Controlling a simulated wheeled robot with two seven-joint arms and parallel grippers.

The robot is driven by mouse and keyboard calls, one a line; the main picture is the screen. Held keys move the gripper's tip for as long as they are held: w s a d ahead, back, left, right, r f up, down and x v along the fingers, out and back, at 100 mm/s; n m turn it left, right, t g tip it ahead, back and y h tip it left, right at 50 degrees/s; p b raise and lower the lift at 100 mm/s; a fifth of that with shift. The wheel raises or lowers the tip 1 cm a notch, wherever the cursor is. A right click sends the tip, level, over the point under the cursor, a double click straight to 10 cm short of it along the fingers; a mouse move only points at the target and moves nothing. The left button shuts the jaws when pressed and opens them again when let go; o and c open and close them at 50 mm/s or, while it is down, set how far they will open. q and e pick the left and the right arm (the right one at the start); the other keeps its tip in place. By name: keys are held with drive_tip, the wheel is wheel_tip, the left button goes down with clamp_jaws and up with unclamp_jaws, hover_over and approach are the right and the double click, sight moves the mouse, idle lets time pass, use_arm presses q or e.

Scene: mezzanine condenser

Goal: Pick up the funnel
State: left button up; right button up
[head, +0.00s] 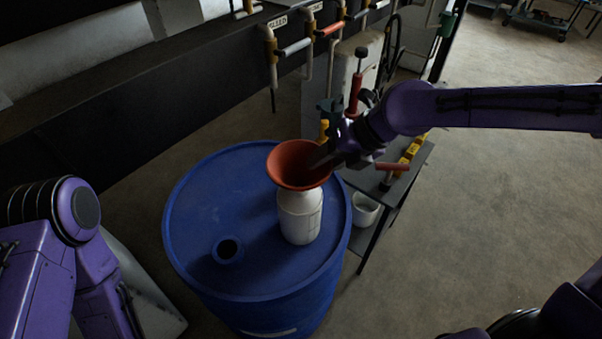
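The orange-red funnel (290,165) sits upright at the mouth of a white bottle (299,218), which stands on the blue drum (195,215). The funnel's wide mouth faces up and its spout is hidden. My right gripper (326,161) reaches in from the right, with its dark fingers at the funnel's right rim. One finger seems to overlap the inside of the funnel. I cannot tell whether the fingers are closed on the rim. My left arm shows at the left edge, but its gripper is out of view.
An open round bung hole (228,250) is in the drum top, left of the bottle. A dark side table (408,172) with yellow and red items stands right of the drum, with a white bucket (364,210) beneath. Pipes with valve handles (294,47) line the back. Floor at right is clear.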

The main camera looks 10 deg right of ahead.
drive_tip(key=shift+w+a+f, duration=0.2)
drive_tip(key=shift+a+f, duration=0.2)
drive_tip(key=shift+f, duration=0.2)
drive_tip(key=shift+w+a+f, duration=0.2)
drive_tip(key=shift+a, duration=0.1)
drive_tip(key=shift+s+d, duration=0.1)
clamp_jaws()
